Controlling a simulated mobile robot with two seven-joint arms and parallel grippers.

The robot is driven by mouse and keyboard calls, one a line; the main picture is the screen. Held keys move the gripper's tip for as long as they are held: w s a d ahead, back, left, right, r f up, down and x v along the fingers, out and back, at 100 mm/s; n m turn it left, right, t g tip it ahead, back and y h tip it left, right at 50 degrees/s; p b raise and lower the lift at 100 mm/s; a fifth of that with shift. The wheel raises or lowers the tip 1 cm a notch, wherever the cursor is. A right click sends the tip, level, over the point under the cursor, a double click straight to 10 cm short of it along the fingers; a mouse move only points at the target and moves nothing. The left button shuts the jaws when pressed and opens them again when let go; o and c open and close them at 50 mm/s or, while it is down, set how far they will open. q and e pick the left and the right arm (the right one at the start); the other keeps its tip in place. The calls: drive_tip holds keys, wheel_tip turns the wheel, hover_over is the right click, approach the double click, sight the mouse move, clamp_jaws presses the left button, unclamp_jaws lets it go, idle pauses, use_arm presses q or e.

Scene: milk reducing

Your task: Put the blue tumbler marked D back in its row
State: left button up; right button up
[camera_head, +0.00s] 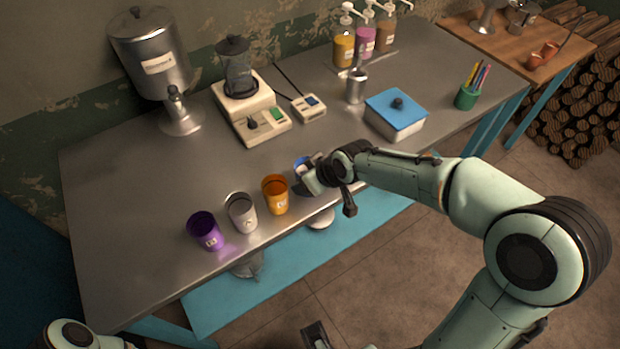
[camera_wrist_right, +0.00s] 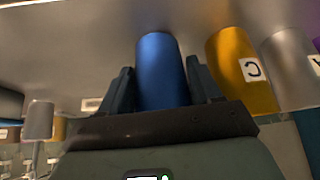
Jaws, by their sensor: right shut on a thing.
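The blue tumbler (camera_head: 299,163) is at the right end of a line of tumblers near the table's front edge. My right gripper (camera_head: 308,172) hides much of it. In the right wrist view the blue tumbler (camera_wrist_right: 162,72) is between the two dark fingers of my right gripper (camera_wrist_right: 161,88), which is shut on it. Its letter does not show. I cannot tell whether its base touches the table. The orange tumbler (camera_head: 275,196), marked C in the wrist view, stands just left of it, then a grey tumbler (camera_head: 242,213) and a purple tumbler (camera_head: 204,230).
The steel table (camera_head: 130,210) is clear behind the tumblers. A blender on a white base (camera_head: 255,122), a small device (camera_head: 308,107), a metal cup (camera_head: 356,86) and a blue-lidded box (camera_head: 397,115) stand farther back. A metal dispenser (camera_head: 150,60) is at back left.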

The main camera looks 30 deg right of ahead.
drive_tip(key=shift+f, duration=0.15)
drive_tip(key=o, duration=1.3)
drive_tip(key=shift+r, duration=0.25)
drive_tip(key=p+v, duration=0.1)
drive_tip(key=v, duration=1.1)
